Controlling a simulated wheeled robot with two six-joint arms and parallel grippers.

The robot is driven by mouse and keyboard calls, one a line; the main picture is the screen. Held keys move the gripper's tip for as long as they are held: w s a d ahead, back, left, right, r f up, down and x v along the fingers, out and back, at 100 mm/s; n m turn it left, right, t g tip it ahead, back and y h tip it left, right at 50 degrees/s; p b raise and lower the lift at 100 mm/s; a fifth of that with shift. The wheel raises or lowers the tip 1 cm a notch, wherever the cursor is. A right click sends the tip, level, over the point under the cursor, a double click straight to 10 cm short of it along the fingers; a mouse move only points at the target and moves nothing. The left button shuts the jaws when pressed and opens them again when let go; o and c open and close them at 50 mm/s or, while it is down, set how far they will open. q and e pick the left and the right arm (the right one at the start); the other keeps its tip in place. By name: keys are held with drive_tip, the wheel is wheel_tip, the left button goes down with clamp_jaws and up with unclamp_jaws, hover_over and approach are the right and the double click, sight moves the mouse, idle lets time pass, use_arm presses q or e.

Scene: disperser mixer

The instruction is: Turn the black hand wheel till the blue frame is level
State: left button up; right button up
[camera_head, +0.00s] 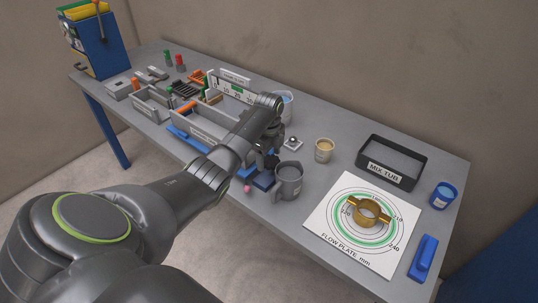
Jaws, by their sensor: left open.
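My left arm reaches in from the lower left, and my left gripper (264,160) points down beside the long grey trough near the table's middle. It is small and dark here, and its fingers are hard to separate from the parts around them. Blue frame parts (187,139) show low along the trough's front, and more blue (262,181) shows below my gripper. I cannot tell whether the frame is level or tilted. I cannot make out the black hand wheel; dark parts at my gripper merge with it. My right gripper is not in view.
A grey jug (287,181) stands just right of my left gripper. A tan-filled cup (324,150), a black mix tub (414,158), a flow plate (334,236) with a brass ring (367,212), and a blue cup (443,195) are farther right. Trays and small parts crowd the left.

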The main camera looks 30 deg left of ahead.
use_arm(q)
drive_tip(key=shift+f, duration=0.2)
drive_tip(key=shift+c, duration=0.3)
drive_tip(key=c, duration=0.9)
drive_tip(key=shift+r+n+p, duration=0.15)
drive_tip(key=shift+n+p, duration=0.25)
drive_tip(key=shift+p, duration=0.1)
drive_tip(key=shift+s+r+n+p, duration=0.1)
drive_tip(key=shift+n+p, duration=0.75)
drive_tip(key=shift+n, duration=0.05)
drive_tip(key=shift+n+p, duration=0.95)
drive_tip(key=shift+n, duration=0.45)
drive_tip(key=shift+f+n, duration=0.2)
drive_tip(key=shift+n, duration=0.2)
